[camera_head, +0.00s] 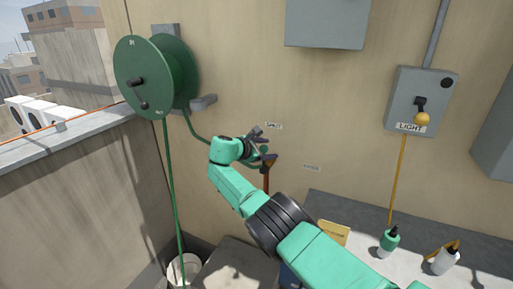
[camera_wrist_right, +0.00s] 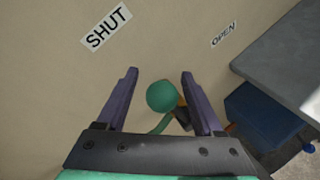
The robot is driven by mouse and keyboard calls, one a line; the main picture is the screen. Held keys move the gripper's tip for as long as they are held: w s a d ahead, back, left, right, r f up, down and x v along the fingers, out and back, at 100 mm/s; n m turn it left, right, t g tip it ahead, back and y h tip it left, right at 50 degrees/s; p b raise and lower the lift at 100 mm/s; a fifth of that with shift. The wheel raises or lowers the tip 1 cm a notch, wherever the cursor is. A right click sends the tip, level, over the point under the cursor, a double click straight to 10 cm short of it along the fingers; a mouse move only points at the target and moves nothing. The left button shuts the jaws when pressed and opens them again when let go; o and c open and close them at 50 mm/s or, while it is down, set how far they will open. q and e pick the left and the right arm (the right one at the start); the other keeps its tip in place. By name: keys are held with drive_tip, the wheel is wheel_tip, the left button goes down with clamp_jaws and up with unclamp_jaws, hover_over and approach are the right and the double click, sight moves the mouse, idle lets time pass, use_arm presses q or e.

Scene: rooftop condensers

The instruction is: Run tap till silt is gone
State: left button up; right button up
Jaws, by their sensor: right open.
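The tap's green ball knob (camera_wrist_right: 162,96) sits between the two fingers of my right gripper (camera_wrist_right: 159,73), which is open. I cannot tell whether either finger touches it. In the head view my right gripper (camera_head: 262,147) is at the wall, over the tap, and hides most of it. A SHUT label (camera_wrist_right: 106,28) and an OPEN label (camera_wrist_right: 223,34) are on the wall. A green hose (camera_head: 171,190) hangs from the reel (camera_head: 143,77) to a white bucket (camera_head: 190,265) on the floor. No water or silt is visible. My left gripper is out of view.
A grey bench (camera_head: 365,235) at right holds a green-capped bottle (camera_head: 388,243), a white bottle (camera_head: 444,262) and a yellow card (camera_head: 333,233). A LIGHT switch box (camera_head: 420,95) is on the wall above. A blue object (camera_wrist_right: 262,122) stands under the bench edge. A parapet (camera_head: 70,180) is at left.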

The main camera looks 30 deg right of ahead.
drive_tip(key=shift+p+v, duration=0.9)
drive_tip(key=shift+v, duration=0.3)
drive_tip(key=b+v, duration=0.2)
drive_tip(key=v, duration=0.9)
drive_tip(key=shift+a+b, duration=0.15)
drive_tip(key=shift+b, duration=0.25)
drive_tip(key=shift+r, duration=0.1)
